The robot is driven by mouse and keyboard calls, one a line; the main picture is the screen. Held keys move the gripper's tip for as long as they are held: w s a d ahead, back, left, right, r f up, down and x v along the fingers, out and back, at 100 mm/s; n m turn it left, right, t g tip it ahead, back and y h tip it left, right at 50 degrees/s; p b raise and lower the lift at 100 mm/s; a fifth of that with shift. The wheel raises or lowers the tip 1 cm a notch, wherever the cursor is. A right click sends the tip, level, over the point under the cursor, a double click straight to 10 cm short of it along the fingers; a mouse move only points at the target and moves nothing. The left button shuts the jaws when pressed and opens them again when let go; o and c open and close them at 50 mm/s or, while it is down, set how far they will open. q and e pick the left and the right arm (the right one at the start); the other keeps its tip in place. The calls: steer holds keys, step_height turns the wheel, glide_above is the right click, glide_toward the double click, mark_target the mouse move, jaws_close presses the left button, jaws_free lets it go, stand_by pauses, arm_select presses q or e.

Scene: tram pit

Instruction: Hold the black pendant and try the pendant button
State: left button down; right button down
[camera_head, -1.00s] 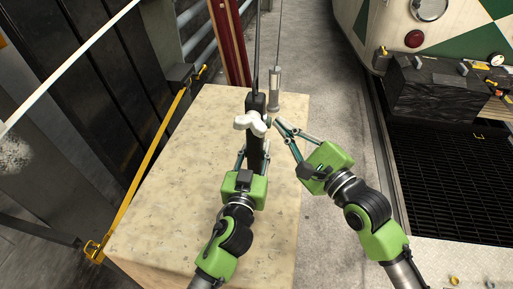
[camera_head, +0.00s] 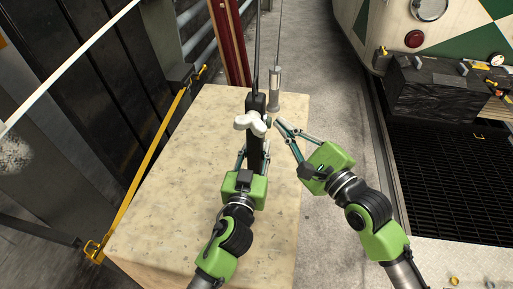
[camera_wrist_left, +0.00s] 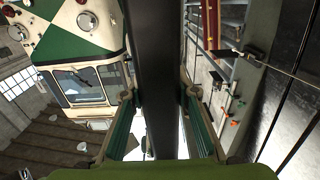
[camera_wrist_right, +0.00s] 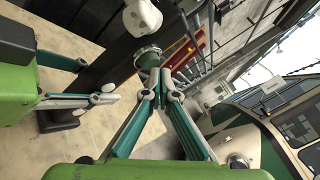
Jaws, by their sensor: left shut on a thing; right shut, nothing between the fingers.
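The black pendant (camera_head: 255,103) hangs upright on its cable over the pale table, with a white knobbed part (camera_head: 247,122) on its front. My left gripper (camera_head: 254,154) is shut on the pendant's lower body; the left wrist view shows the dark pendant (camera_wrist_left: 157,70) between the two fingers. My right gripper (camera_head: 277,122) is shut and empty, its fingertips just right of the pendant. In the right wrist view, a round, greenish metal-rimmed button (camera_wrist_right: 148,58) on the pendant's side lies right at the fingertips (camera_wrist_right: 160,74). I cannot tell whether they touch.
The pale speckled table (camera_head: 165,190) is bare around the pendant. A grey cylinder (camera_head: 275,88) hangs on a thin line behind it. A yellow rail (camera_head: 150,150) runs along the left. A dark block with tools (camera_head: 435,90) stands at the right, by a dark floor grating (camera_head: 450,165).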

steer(key=shift+s+d, duration=0.1)
steer(key=shift+d, duration=0.45)
steer(key=s+d, duration=0.1)
steer(key=d, duration=0.5)
steer(key=shift+s+a, duration=0.1)
stand_by(0.6)
arm_select(q)
steer(key=c, duration=1.5)
jaws_free()
